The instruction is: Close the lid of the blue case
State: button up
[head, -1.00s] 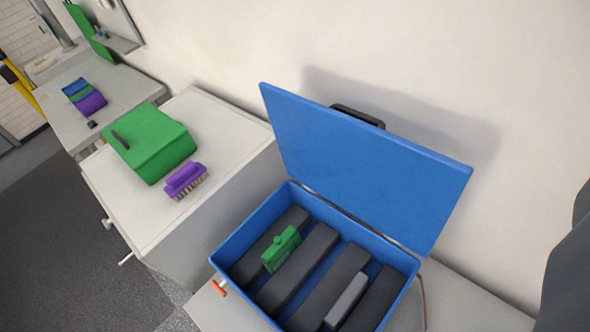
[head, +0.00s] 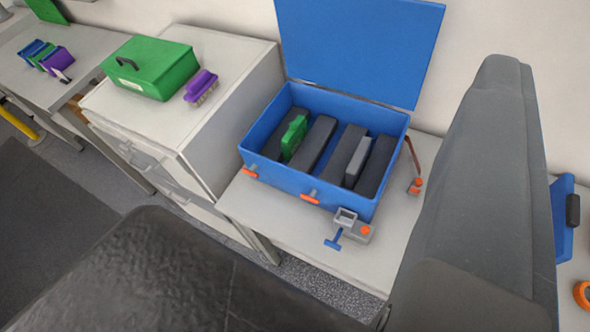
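The blue case (head: 290,179) stands on a light table in the middle of the head view. Its lid (head: 360,45) is raised and open, leaning back toward the wall, with its top edge cut off by the frame. Orange latches (head: 310,197) show on its front. Inside are several dark grey bars, a green block (head: 294,138) and a lighter grey block (head: 358,161). My gripper is not in view; large dark grey parts, probably of my arm, fill the right side and the bottom left.
A grey clamp with a blue handle (head: 337,238) sits at the table's front edge before the case. A green case (head: 150,68) and a purple brush (head: 200,86) lie on the white cabinet to the left. Another blue item (head: 563,215) is at the far right.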

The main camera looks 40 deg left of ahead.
aim_at(381, 50)
jog(key=k, duration=0.6)
jog(key=u, duration=0.6)
jog(key=i, duration=1)
jog(key=z, duration=0.25)
jog(key=k, duration=0.3)
jog(key=u, duration=0.6)
jog(key=i, duration=1.1)
jog(key=z, duration=0.4)
